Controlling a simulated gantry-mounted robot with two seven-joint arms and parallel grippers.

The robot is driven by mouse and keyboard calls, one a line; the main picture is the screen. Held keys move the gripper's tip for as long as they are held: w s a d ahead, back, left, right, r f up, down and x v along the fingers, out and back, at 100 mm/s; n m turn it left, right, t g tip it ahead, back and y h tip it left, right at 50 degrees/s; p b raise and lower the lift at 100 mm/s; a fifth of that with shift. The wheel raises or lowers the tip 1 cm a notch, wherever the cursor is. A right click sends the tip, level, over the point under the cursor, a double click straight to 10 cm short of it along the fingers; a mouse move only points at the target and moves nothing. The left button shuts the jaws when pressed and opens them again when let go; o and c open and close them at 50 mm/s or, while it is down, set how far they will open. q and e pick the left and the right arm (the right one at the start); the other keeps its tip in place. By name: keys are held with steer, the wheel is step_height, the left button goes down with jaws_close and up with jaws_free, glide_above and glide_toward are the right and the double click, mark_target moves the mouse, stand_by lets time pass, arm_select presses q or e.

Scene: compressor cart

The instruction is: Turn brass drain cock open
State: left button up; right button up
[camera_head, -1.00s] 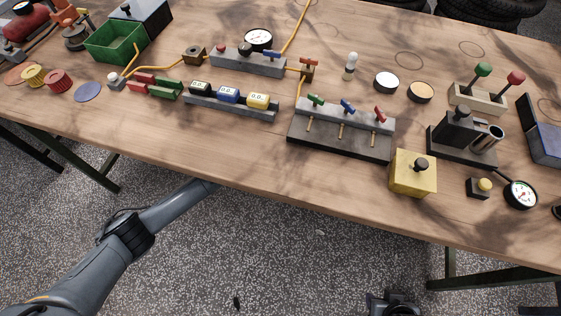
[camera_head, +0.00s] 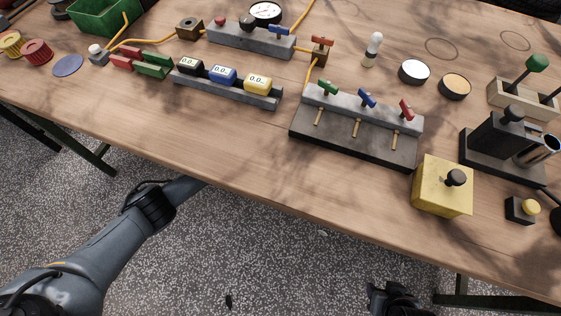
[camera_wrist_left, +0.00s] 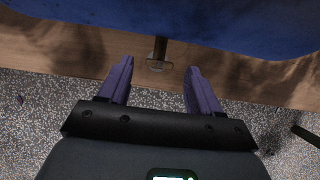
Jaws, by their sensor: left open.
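In the left wrist view a small brownish fitting with a short dark stem (camera_wrist_left: 157,61) hangs below a large rounded blue surface (camera_wrist_left: 240,25); it looks like the drain cock, though its brass colour is dim. My left gripper (camera_wrist_left: 157,72) is open, its two purple fingers to either side of the fitting in the picture. I see no contact, and the depth between them is unclear. In the head view my left arm passes under the table edge, so its gripper is hidden there. A dark part at the bottom edge seems to be my right gripper (camera_head: 392,299); its fingers are not clear.
The wooden table (camera_head: 230,145) carries a valve block with green, blue and red handles (camera_head: 357,135), a yellow box (camera_head: 441,187) and a row of counters (camera_head: 225,87). Its front edge lies above my left arm. Speckled floor shows below.

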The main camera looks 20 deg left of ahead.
arm_select(q)
steer(key=shift+w+f+b, duration=0.1)
steer(key=shift+f+b, duration=0.25)
steer(key=shift+f, duration=0.45)
steer(key=shift+w+f, duration=0.1)
steer(key=shift+w, duration=0.1)
steer(key=shift+c, duration=0.2)
steer(key=c, duration=1)
